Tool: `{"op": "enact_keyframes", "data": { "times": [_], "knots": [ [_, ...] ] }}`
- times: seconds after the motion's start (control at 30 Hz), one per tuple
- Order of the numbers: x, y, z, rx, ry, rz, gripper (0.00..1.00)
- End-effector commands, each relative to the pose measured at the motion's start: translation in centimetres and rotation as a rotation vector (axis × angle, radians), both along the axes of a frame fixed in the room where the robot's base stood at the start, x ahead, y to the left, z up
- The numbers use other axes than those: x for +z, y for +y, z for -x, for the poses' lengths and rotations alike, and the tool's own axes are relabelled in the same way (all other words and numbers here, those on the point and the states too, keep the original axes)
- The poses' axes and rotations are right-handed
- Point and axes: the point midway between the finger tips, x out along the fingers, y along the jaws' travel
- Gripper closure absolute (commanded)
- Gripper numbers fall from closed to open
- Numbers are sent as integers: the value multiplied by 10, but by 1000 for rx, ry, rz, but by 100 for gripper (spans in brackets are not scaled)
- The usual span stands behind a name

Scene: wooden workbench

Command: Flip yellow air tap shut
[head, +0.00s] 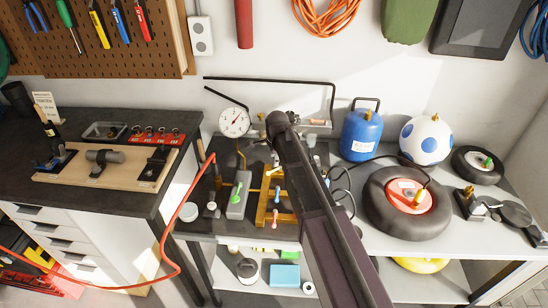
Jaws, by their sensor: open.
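A yellow-orange pipe frame (262,214) stands on the bench just left of my arm. A small yellow lever (273,171), which looks like the yellow air tap, sits at its upper part. A light blue lever (277,194) and a pink lever (274,222) show below it. The levers are too small to tell which way the yellow tap is set. My arm rises from the bottom right across the bench to a dark joint just above the yellow lever. My gripper is hidden, and part of the frame's right side is behind the arm.
A green lever (237,191) on a grey block and a round gauge (234,122) stand to the left. A red hose (179,250) hangs at the front. A blue gas bottle (362,132), a white-blue ball (420,140) and a tyre (384,207) stand to the right.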

Motion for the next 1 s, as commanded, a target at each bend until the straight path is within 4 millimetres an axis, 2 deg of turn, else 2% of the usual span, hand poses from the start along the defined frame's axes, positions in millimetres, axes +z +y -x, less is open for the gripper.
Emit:
{"op": "enact_keyframes", "data": {
  "times": [0.1, 1.0],
  "knots": [
    [14, -1, 2, 0, 0, 0, 51],
    [83, -5, 15, 0, 0, 0, 51]
  ]
}}
